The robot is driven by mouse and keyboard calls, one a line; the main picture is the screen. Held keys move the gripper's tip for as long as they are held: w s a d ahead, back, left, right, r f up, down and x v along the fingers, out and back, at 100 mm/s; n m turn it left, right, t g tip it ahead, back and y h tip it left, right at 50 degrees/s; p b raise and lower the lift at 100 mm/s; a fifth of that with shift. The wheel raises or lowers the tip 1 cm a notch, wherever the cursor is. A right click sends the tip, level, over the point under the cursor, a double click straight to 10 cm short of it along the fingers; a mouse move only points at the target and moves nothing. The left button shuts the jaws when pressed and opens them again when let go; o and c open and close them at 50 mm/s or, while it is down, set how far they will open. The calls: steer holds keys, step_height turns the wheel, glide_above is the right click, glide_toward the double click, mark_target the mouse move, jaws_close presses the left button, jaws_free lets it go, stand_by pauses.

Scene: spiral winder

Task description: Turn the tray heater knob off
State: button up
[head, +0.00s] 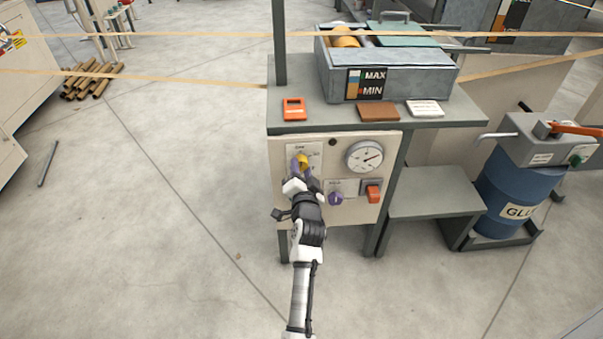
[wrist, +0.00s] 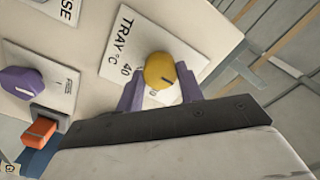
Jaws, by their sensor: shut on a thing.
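The tray heater knob is yellow and sits on a white plate marked "TRAY °C" (wrist: 125,40), with a "40" mark near it. The yellow knob (wrist: 160,70) shows a dark pointer line toward its lower right in the wrist view. The knob (head: 303,160) also shows in the head view, at the upper left of the control panel (head: 286,205). My gripper (wrist: 157,92) has its two purple fingers on either side of the knob and is shut on it. In the head view my gripper (head: 303,168) partly covers the plate, and the knob's setting is hard to read there.
A purple knob (head: 336,198), an orange switch (head: 373,193) and a round gauge (head: 364,157) sit right of the yellow knob. The grey tray (head: 340,82) stands on the shelf above. A blue glue drum (head: 515,190) stands at right.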

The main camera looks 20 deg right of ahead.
steer(key=shift+r, duration=0.1)
stand_by(0.3)
steer(key=o, duration=1)
steer(key=shift+s, duration=0.15)
